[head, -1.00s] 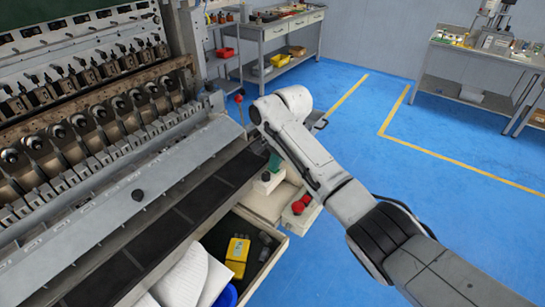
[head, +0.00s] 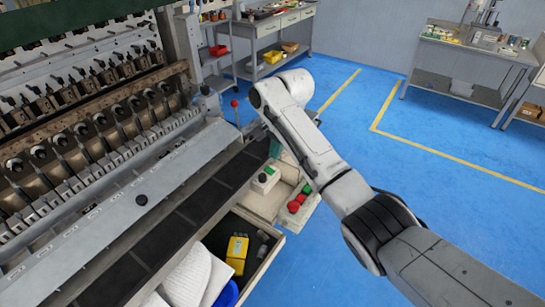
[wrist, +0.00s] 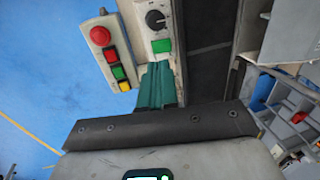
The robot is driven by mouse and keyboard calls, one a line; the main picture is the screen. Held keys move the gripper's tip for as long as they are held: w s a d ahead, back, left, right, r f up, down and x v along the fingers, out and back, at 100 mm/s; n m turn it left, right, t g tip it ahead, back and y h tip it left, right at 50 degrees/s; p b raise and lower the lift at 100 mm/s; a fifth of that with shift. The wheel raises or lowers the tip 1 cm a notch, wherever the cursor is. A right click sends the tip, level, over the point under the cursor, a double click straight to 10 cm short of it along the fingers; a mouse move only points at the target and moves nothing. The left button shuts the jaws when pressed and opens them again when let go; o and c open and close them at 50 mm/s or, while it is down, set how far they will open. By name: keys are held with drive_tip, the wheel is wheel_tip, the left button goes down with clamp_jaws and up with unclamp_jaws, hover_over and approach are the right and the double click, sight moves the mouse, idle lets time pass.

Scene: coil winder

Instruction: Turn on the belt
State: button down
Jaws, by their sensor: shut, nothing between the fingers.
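The belt (head: 190,213) is a dark segmented strip along the front of the winder; it also shows in the wrist view (wrist: 207,35). At its right stands a pale control box (head: 265,180) with a green button and a black knob. In the wrist view the green button (wrist: 162,46) lies just beyond the fingertips, with the black knob (wrist: 155,19) above it. A side box carries a red mushroom button (wrist: 100,35) and smaller green, red and yellow buttons. My gripper (wrist: 157,66) has teal fingers, shut and empty, pointing at the green button; contact is not clear. In the head view it is mostly hidden by my arm.
An open drawer with a yellow item (head: 237,250) sits below the belt. A lever with a red knob (head: 235,104) stands by the machine's far end. Workbenches stand at the back. The blue floor (head: 400,180) to the right is clear.

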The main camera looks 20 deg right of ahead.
drive_tip(key=v, duration=0.7)
drive_tip(key=shift+b, duration=0.45)
drive_tip(key=shift+d+r, duration=0.15)
drive_tip(key=shift+r, duration=0.05)
